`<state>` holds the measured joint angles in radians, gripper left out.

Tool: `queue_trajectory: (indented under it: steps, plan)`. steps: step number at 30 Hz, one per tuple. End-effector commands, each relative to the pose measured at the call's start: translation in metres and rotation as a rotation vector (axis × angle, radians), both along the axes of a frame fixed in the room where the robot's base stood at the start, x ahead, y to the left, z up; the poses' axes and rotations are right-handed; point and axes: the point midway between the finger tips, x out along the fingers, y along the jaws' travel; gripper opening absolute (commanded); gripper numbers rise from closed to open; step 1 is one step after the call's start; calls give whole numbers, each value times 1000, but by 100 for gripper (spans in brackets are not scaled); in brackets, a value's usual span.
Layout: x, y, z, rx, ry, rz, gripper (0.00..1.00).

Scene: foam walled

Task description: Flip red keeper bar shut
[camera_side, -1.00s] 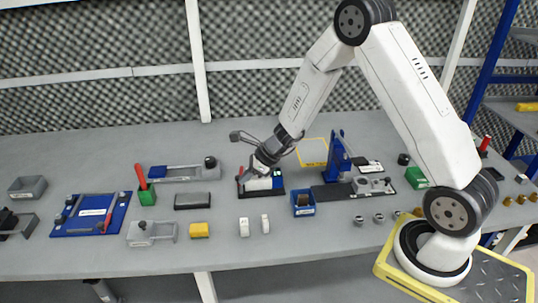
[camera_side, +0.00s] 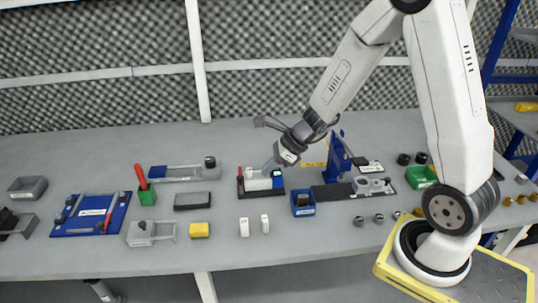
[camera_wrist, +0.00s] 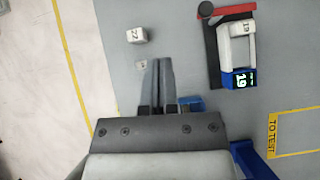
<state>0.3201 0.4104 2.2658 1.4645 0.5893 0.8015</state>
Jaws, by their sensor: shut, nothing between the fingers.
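The red keeper bar (camera_wrist: 236,13) shows in the wrist view across the upper end of a dark fixture (camera_wrist: 212,70). In the side view the red bar (camera_side: 240,172) is a small red piece at the fixture's left end; its exact angle is hard to tell. A white block with a blue end and a lit number (camera_wrist: 238,45) sits in the fixture. My gripper (camera_wrist: 158,64) is shut and empty. In the wrist view its tips are left of and below the fixture; in the side view the gripper (camera_side: 270,165) is above the fixture's right part.
A blue bin (camera_side: 303,203) and a blue upright press (camera_side: 339,158) stand right of the fixture. A dark grey block (camera_side: 192,201) and a green block with a red lever (camera_side: 147,196) lie to the left. White blocks (camera_side: 244,227) stand in front.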

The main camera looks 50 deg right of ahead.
Motion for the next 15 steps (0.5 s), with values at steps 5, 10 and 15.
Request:
queue_trajectory:
  steps: [5,10,15]
  plan:
    - [-8,-1,12,1,-2,1,0]
    - [-13,-2,17,1,0,1,0]
    - [-15,-2,18,1,0,1,0]
